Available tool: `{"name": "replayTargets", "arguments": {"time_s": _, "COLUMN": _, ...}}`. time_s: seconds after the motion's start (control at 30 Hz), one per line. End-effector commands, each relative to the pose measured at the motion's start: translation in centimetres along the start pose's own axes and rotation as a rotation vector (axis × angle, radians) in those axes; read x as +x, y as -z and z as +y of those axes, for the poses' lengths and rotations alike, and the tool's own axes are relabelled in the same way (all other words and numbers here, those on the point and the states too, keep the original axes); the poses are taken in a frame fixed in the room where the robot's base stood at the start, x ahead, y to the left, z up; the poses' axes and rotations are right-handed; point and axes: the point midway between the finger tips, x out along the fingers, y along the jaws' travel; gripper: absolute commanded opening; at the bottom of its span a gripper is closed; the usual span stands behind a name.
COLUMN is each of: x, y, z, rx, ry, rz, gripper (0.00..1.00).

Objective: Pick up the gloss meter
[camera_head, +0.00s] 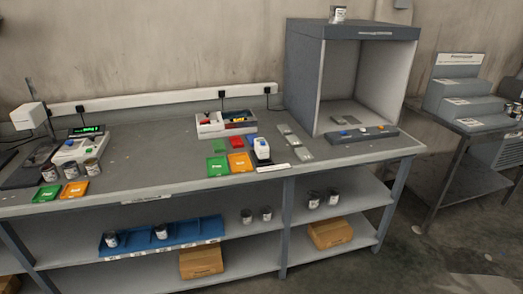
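What looks like the gloss meter (262,149), a small white-topped device with a dark lower part, stands on the grey workbench (150,150) near the middle of the head view. An orange card (239,163) lies just to its left, and a dark strip with a white edge (273,168) lies just in front of it. Its label is too small to read. My gripper is not in view.
A green card (217,166) and a compartment tray (225,124) with small items are near the device. Grey flat plates (301,153) lie to its right. A grey booth (353,70) stands at the back right. Scales and cans (91,167) are at the left.

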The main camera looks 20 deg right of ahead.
Motion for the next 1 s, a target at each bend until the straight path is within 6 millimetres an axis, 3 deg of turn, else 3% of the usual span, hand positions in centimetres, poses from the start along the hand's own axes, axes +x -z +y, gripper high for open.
{"name": "replayTargets", "arguments": {"time_s": 0.07, "x": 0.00, "y": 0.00, "z": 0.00, "rx": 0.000, "ry": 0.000, "rz": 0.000, "gripper": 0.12}}
{"name": "replayTargets", "arguments": {"time_s": 0.77, "x": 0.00, "y": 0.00, "z": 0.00, "rx": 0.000, "ry": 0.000, "rz": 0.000, "gripper": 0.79}}
{"name": "replayTargets", "arguments": {"time_s": 1.0, "x": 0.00, "y": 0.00, "z": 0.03, "rx": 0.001, "ry": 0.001, "rz": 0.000, "gripper": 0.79}}
